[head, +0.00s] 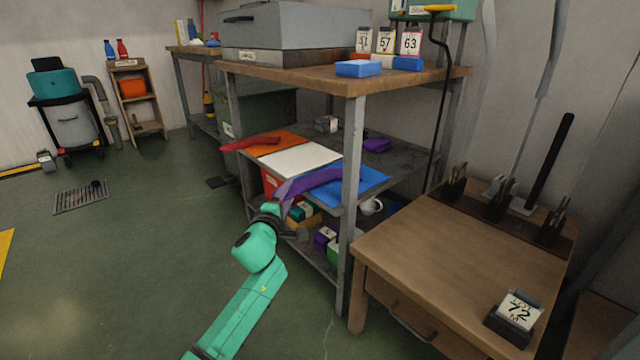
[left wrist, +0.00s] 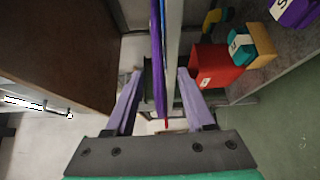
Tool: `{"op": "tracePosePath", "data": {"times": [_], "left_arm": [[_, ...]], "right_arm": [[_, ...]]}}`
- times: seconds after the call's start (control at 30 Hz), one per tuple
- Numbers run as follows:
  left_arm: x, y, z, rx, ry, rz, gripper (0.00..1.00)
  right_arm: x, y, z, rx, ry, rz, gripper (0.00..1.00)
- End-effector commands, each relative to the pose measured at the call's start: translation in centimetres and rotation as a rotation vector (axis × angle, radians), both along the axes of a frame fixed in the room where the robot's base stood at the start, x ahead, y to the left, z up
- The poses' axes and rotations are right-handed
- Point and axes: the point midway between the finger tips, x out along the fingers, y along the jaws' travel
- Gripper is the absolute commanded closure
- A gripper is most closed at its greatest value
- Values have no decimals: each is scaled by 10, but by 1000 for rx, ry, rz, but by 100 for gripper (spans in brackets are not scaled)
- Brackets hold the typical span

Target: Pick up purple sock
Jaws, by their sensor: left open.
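The purple sock (head: 312,182) lies along the front of the middle shelf, partly on the blue mat (head: 362,182), with its left end at the shelf edge beside my left gripper. My left gripper (head: 287,217) is at that edge, partly blended with the sock's end. In the left wrist view the sock is a thin purple strip (left wrist: 157,55) seen edge-on, running between the two spread fingers of the open gripper (left wrist: 158,92). I cannot tell whether a finger touches it. My right gripper is in neither view.
A white mat (head: 300,160) and an orange mat (head: 277,142) with a red sock (head: 248,143) lie left of the blue mat. A grey post (head: 351,160) stands close on the right. Boxes, including a red one (left wrist: 212,68), sit on the lower shelf.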

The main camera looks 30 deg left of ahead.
Motion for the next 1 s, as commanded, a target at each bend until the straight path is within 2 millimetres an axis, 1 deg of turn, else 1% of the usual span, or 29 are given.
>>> {"op": "tracePosePath", "data": {"times": [0.03,0.1,0.3,0.33,0.37,0.4,0.43,0.47,0.77,0.93,0.97,1.0], "left_arm": [[9,4,-2,6,-3,0,46],[15,6,-1,4,-3,1,46],[16,6,1,2,-2,1,46],[16,6,1,2,-2,1,53],[16,6,1,2,-2,1,65],[16,6,1,2,-2,1,80],[16,6,1,2,-2,1,92],[16,6,1,2,-2,1,100],[16,6,1,2,-2,1,100],[16,6,5,1,-2,1,100],[16,6,7,0,-2,1,100],[16,6,10,0,-3,1,100]], "right_arm": [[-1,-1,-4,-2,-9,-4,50],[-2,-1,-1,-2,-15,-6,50],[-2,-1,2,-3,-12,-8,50],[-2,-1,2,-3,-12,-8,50],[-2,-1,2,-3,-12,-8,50],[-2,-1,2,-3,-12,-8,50],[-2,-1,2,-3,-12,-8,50],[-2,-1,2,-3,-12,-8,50],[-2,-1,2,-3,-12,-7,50],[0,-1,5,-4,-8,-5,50],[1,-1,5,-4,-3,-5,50],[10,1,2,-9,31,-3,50]]}}
